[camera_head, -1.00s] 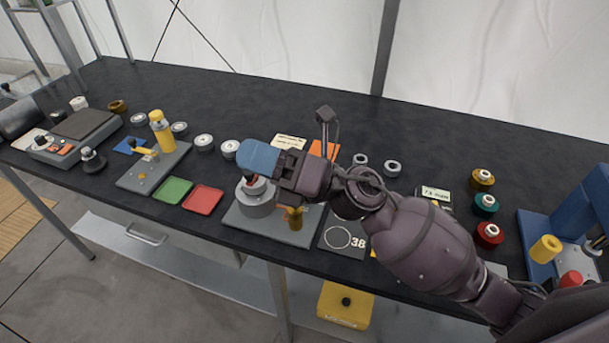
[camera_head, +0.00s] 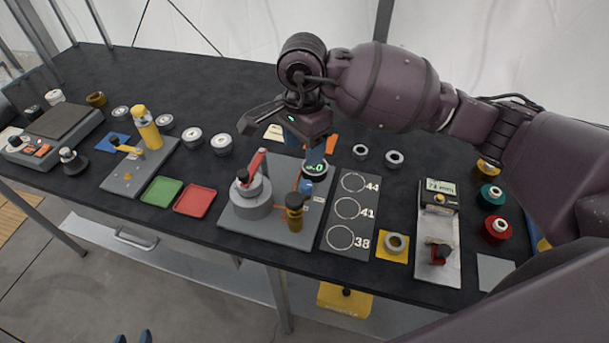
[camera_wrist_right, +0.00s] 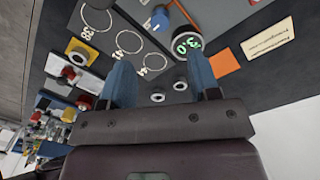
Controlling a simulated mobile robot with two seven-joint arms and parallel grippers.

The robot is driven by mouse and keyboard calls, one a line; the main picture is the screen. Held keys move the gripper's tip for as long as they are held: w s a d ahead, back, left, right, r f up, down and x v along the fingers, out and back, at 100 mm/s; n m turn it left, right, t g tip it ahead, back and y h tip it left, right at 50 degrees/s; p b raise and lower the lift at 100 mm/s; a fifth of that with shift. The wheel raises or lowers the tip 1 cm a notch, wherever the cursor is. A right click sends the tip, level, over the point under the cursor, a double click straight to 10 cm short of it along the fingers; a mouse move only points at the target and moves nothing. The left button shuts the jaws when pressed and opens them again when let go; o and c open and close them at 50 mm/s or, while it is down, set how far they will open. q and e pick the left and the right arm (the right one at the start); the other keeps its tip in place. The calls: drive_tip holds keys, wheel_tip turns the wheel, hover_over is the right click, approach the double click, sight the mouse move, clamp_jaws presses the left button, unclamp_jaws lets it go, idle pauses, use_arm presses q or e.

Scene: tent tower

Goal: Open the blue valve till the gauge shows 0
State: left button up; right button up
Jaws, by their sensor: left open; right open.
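A grey plate (camera_head: 247,226) on the table carries a round pot (camera_head: 251,197) with a red lever, a brass-coloured cylinder (camera_head: 294,213) and a round dark gauge (camera_head: 316,171) with green digits. The gauge also shows in the wrist view (camera_wrist_right: 187,44); its reading is not certain. My left gripper (camera_head: 132,338) is open at the bottom edge.
Right of the plate lie a dark board (camera_head: 350,232) with ring outlines and a metal plate (camera_head: 437,265) with a display. Red (camera_head: 195,200) and green (camera_head: 162,191) trays lie to the left. Loose rings stand behind. The table's back is mostly clear.

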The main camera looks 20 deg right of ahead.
sight(306, 183)
drive_tip(key=f, duration=1)
drive_tip(key=shift+s+d+f, duration=0.1)
drive_tip(key=shift+d+f, duration=0.15)
drive_tip(key=shift+f, duration=0.1)
drive_tip(key=c, duration=0.9)
